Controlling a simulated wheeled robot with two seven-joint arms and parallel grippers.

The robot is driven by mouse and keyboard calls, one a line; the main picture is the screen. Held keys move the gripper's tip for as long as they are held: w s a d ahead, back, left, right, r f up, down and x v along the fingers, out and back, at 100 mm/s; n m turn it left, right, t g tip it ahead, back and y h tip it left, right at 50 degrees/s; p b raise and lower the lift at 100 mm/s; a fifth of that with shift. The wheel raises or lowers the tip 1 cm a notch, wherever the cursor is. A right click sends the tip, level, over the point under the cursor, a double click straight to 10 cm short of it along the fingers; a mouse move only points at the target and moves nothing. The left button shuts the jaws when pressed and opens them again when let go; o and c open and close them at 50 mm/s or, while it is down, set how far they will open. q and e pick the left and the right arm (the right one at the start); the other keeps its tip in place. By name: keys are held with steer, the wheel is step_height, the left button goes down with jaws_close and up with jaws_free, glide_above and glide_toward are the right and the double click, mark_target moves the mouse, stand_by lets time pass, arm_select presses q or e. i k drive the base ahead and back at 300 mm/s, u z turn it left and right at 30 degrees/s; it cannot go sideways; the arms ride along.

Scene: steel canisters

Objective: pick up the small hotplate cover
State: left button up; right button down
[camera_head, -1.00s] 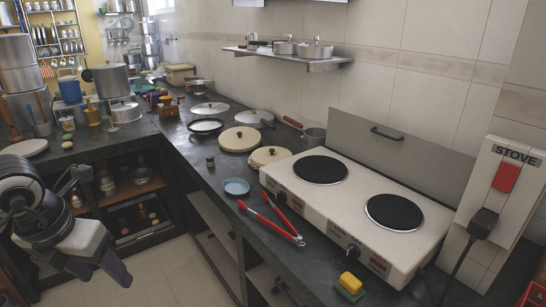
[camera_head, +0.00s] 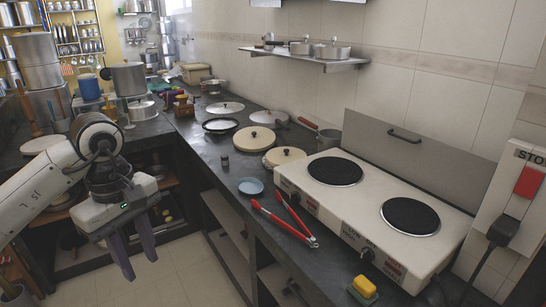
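Two round cream covers with dark knobs lie on the dark counter left of the white two-plate stove (camera_head: 345,205). The smaller-looking cover (camera_head: 276,160) is nearest the stove's back left corner; the other cover (camera_head: 245,145) lies just beyond it. Which one the task calls small is not certain. Both black hotplates (camera_head: 334,171) are bare. My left gripper (camera_head: 140,268) is in front of the counter at the left, fingers pointing down, apart and empty, well away from the covers. My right gripper is not in view.
Red-handled tongs (camera_head: 283,222), a small blue dish (camera_head: 251,186) and a yellow sponge (camera_head: 364,287) lie along the counter's front. A small dark jar (camera_head: 224,161) stands near the dish. A pan (camera_head: 327,138) sits behind the covers; a wall shelf (camera_head: 310,61) hangs above.

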mark_target(279, 156)
steer(key=u, duration=1.25)
steer(key=i, duration=4.15)
steer(key=z, duration=4.4)
steer(key=i, duration=1)
